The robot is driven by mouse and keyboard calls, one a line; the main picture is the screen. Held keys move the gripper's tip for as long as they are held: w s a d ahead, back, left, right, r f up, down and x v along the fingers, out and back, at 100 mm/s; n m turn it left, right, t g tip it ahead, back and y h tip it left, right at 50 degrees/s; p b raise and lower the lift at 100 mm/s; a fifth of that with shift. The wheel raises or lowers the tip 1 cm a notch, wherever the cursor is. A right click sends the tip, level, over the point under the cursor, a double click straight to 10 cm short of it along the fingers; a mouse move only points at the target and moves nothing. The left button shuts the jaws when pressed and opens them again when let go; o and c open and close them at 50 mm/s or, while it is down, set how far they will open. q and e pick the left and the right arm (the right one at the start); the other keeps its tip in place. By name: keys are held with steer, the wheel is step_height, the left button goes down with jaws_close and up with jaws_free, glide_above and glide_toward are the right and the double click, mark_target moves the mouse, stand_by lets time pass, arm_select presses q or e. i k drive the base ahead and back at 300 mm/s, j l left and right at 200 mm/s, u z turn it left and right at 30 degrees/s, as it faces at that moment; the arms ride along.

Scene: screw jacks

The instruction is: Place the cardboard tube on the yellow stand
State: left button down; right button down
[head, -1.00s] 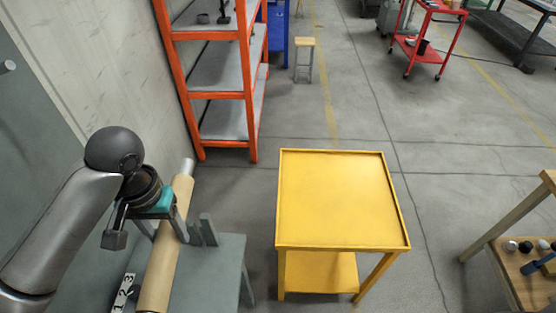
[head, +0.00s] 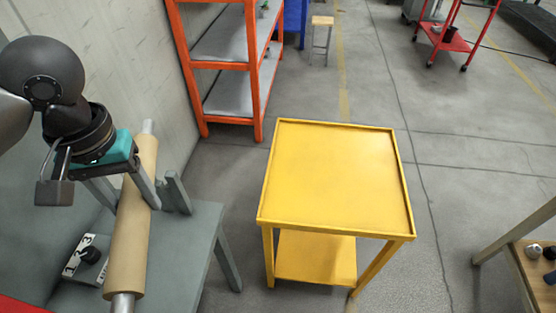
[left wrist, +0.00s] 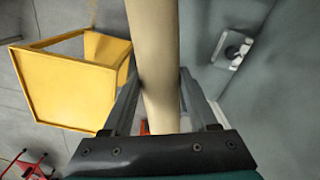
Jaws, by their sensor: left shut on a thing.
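The cardboard tube (head: 130,225) is a long tan roll with metal ends, over the grey table at the left in the head view. My left gripper (head: 128,190) is shut on it near its middle; the left wrist view shows the tube (left wrist: 153,45) between the two fingers (left wrist: 157,80). I cannot tell if it is clear of the grey supports below. The yellow stand (head: 335,180) is in the middle of the head view, with an empty rimmed top and a lower shelf. It also shows at the left in the left wrist view (left wrist: 65,90). My right gripper is not in view.
The grey table (head: 200,235) has upright supports (head: 175,190) and a small numbered panel (head: 88,258). An orange shelf rack (head: 255,80) stands behind, by the wall. A wooden bench (head: 525,255) is at the right. Floor is free around the stand.

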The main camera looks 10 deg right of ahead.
mark_target(335, 179)
steer(key=i+z, duration=0.25)
steer(key=i, duration=0.5)
steer(key=l+z, duration=0.1)
steer(key=z, duration=1.45)
